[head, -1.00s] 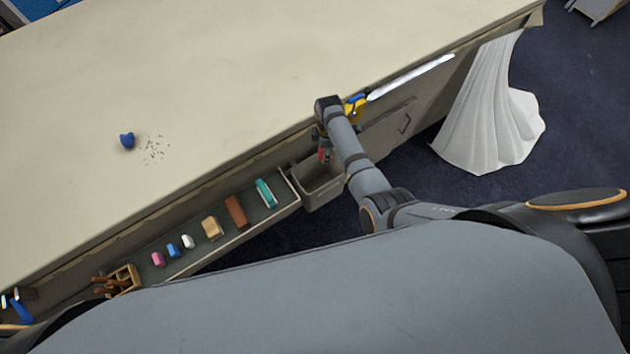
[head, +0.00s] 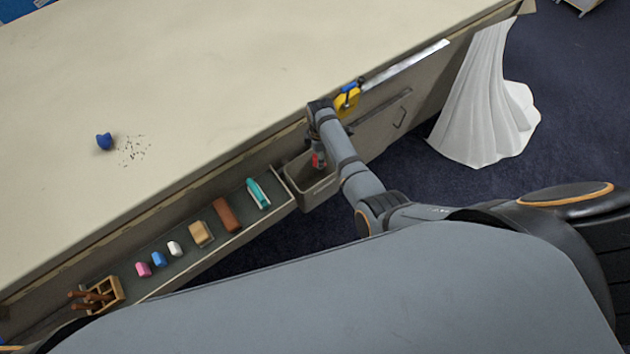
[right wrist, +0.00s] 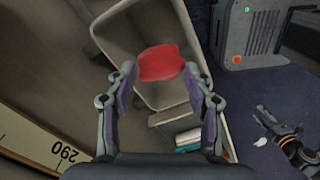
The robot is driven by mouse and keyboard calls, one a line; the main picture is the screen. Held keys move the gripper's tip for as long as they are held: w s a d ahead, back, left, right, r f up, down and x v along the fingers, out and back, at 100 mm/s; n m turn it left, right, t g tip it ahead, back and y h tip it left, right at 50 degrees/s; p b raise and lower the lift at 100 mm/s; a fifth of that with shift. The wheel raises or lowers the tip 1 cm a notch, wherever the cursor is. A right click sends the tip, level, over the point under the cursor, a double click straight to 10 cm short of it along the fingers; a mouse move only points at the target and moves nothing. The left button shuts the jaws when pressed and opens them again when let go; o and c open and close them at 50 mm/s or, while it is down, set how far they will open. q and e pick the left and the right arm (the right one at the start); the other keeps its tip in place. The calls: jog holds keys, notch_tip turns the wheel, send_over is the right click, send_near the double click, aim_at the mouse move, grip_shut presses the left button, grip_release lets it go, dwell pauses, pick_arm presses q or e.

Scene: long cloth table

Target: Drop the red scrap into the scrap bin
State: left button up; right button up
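The red scrap (right wrist: 160,63) sits between the fingertips of my right gripper (right wrist: 160,70), seemingly touching both of them. In the head view the red scrap (head: 318,160) shows as a small red patch beneath the right wrist, over the mouth of the grey bin (head: 318,192). In the right wrist view the open bin (right wrist: 178,97) lies behind and below the scrap, and its inside looks empty where visible. My right arm partly hides the bin's right side in the head view.
Beside the bin, a tray (head: 228,247) holds a teal item (head: 258,193), a brown block (head: 227,214) and several small blocks. A wooden holder (head: 103,294) stands at its left end. A blue object (head: 104,141) and dark crumbs lie on the broad, mostly clear table (head: 200,70).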

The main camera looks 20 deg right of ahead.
jog(key=shift+o, duration=1.2)
notch_tip(320, 180, up, 12)
